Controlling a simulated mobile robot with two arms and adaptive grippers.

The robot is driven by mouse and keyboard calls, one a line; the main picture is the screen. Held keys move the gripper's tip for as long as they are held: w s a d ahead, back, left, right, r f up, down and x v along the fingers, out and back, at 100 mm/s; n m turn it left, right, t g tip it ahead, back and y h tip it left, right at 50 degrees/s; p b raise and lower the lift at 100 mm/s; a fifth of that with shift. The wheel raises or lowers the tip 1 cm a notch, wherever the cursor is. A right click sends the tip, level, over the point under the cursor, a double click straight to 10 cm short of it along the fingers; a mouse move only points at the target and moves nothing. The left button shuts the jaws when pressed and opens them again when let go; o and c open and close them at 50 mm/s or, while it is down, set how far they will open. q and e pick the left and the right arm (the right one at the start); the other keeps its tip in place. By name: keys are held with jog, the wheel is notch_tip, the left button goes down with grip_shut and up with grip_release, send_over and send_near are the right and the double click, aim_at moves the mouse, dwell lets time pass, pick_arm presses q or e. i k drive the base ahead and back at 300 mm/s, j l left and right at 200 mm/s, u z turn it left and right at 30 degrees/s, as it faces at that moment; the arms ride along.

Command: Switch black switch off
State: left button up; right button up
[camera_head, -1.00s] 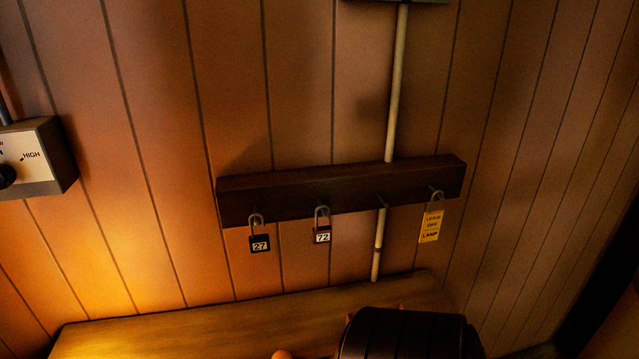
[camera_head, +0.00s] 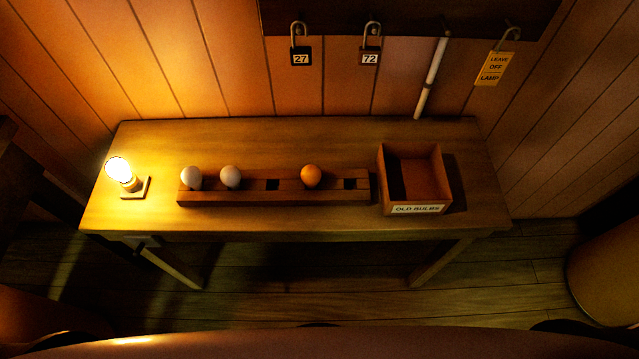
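A lit bulb glows in a small lamp holder (camera_head: 133,187) at the left end of a wooden table (camera_head: 300,135). Padlocks numbered 27 (camera_head: 301,58) and 72 (camera_head: 370,58) hang from the dark peg rail (camera_head: 410,15). Neither of my grippers is in view.
A wooden rack (camera_head: 270,197) on the table holds two whitish bulbs (camera_head: 210,177) and an orange bulb (camera_head: 311,176), with two empty square sockets. An open box labelled "OLD BULBS" (camera_head: 417,209) stands to its right. Bare floor (camera_head: 340,280) shows below the table.

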aim_at(138, 250)
jog(key=u, duration=1.65)
jog(key=i+l+z, duration=0.1)
jog(key=z, duration=0.3)
jog(key=i, duration=0.05)
